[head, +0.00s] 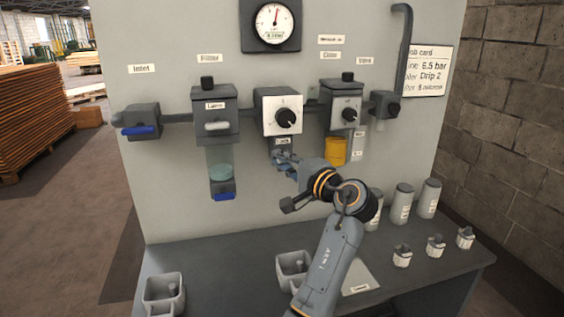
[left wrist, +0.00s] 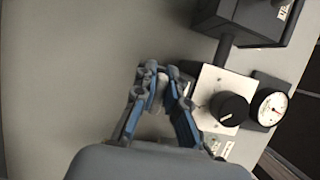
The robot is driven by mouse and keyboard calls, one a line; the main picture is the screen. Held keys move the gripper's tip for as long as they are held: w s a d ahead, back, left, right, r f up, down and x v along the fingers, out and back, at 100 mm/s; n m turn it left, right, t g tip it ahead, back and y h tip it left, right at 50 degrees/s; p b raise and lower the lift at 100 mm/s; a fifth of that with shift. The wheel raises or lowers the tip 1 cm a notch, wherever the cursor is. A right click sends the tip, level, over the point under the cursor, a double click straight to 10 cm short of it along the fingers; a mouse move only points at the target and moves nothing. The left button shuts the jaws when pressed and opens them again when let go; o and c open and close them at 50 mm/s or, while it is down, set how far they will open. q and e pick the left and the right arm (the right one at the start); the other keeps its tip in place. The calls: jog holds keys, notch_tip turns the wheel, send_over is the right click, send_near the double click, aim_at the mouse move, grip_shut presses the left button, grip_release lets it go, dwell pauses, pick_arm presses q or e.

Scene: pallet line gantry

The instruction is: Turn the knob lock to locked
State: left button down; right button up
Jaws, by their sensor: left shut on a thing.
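The regulator's black knob (head: 287,118) sits on a white square plate (head: 268,104) in the middle of the panel. The knob also shows in the left wrist view (left wrist: 229,109), with a white pointer line on it. A small label is on the part under the plate. My left gripper (head: 281,158) is just below this part, its fingers closed together. In the left wrist view my left gripper (left wrist: 162,78) is shut on a small pale grey piece, which looks like the knob lock (left wrist: 172,73). The fingers hide most of it, so its position cannot be read. My right gripper is not in view.
A round gauge (head: 274,23) is above the regulator. A filter unit (head: 214,118) with a clear bowl is to the left, another unit with a yellow bowl (head: 336,151) to the right. Grey cups, canisters and small parts stand on the bench (head: 230,262).

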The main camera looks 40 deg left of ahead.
pick_arm(q)
jog(key=shift+f, duration=0.15)
jog(key=c, duration=1.4)
grip_release()
jog(key=shift+d, duration=0.1)
jog(key=v, duration=0.7)
jog(key=shift+d, duration=0.15)
